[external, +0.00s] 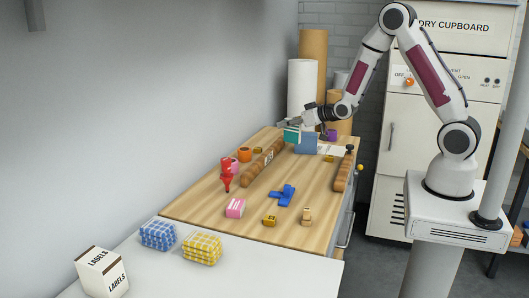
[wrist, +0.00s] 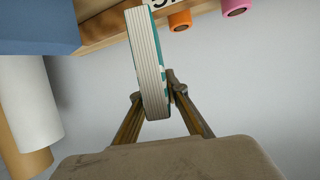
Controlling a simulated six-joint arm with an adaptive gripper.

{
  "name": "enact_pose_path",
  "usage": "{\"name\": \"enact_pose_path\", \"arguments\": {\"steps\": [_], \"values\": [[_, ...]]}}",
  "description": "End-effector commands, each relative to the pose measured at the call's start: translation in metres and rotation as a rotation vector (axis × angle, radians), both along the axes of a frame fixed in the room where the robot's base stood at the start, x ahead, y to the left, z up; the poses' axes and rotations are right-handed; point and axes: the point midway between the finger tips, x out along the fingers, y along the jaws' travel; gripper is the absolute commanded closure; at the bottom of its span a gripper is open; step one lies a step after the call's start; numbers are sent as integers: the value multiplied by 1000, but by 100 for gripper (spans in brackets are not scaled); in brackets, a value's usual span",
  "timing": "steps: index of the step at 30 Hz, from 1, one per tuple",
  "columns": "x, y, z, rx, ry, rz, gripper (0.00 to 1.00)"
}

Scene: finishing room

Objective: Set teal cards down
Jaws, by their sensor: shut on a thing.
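The teal cards (external: 291,134) are a small teal pack, held up near the far end of the wooden bench top, just left of a blue block (external: 306,144). In the wrist view the teal pack (wrist: 147,60) shows its pale, layered edge, with teal along its right side. My gripper (external: 294,123) is shut on the pack, one finger on each side, also seen in the wrist view (wrist: 155,92). I cannot tell whether the pack touches anything below it.
A long wooden rail (external: 263,160) with writing lies to the left, another (external: 343,172) to the right. Paper rolls (external: 302,85) stand behind. Bare wood lies between the rails.

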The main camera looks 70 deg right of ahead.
Motion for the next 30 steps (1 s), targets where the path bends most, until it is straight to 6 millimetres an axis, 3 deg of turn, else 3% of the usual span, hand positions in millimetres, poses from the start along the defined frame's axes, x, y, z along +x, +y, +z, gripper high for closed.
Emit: {"name": "enact_pose_path", "arguments": {"steps": [6,13,30], "values": [[-3,-8,3,-1,-1,-9,100],[-5,1,4,-1,-1,52,100],[-16,70,7,-1,-1,373,100]]}}
